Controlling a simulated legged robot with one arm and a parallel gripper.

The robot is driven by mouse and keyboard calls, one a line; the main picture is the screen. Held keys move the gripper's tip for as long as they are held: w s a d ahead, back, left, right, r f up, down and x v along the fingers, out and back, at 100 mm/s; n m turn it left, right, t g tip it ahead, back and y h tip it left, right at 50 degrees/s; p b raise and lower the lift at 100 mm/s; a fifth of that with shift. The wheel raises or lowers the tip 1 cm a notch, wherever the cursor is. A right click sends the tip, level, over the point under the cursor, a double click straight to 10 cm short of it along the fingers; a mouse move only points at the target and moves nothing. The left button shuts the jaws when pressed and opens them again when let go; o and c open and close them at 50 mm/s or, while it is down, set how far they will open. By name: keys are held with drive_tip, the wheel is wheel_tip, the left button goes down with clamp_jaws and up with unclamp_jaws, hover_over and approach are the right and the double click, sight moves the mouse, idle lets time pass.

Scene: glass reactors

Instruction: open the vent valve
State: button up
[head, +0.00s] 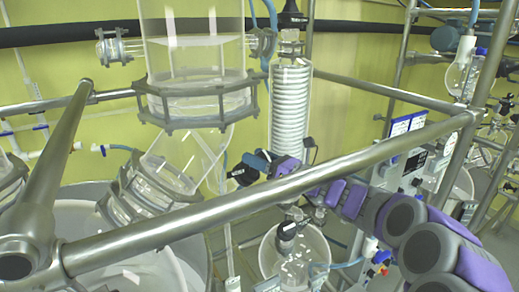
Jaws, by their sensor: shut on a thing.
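My arm reaches in from the lower right, behind the long steel rail. My gripper (262,166) is at the foot of the coiled glass condenser (290,115), pointing left. It is shut on a small dark part (241,177), which appears to be the vent valve's handle. The fingers and the valve overlap, so the valve's body and its turn angle cannot be made out.
A steel rail (270,190) crosses in front of the arm. A large glass vessel (195,65) with a flanged base stands to the left. A round-bottom flask (462,72) hangs at the upper right. Below the arm is a white-rimmed vessel (322,250).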

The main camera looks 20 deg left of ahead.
drive_tip(key=shift+n+g+p, duration=0.45)
drive_tip(key=shift+n+g, duration=0.15)
drive_tip(key=shift+n, duration=0.2)
drive_tip(key=n+g+p, duration=0.2)
drive_tip(key=n+g, duration=0.1)
drive_tip(key=n+g+p, duration=0.2)
drive_tip(key=n+g, duration=0.1)
drive_tip(key=n, duration=0.1)
drive_tip(key=shift+s+g, duration=0.2)
drive_tip(key=shift+g, duration=0.1)
drive_tip(key=n+g+p, duration=0.1)
drive_tip(key=n+g, duration=0.2)
drive_tip(key=shift+s+f+h, duration=0.1)
drive_tip(key=shift+f+h, duration=0.05)
drive_tip(key=shift+h, duration=0.25)
drive_tip(key=shift+s+d+n+g+h, duration=0.15)
drive_tip(key=shift+n+g+h, duration=0.65)
drive_tip(key=shift+n+g, duration=0.7)
drive_tip(key=shift+n, duration=0.3)
drive_tip(key=shift+r, duration=0.25)
drive_tip(key=o, duration=0.7)
drive_tip(key=shift+o, duration=1.3)
drive_tip(key=shift+a+f, duration=0.15)
drive_tip(key=shift+a, duration=0.1)
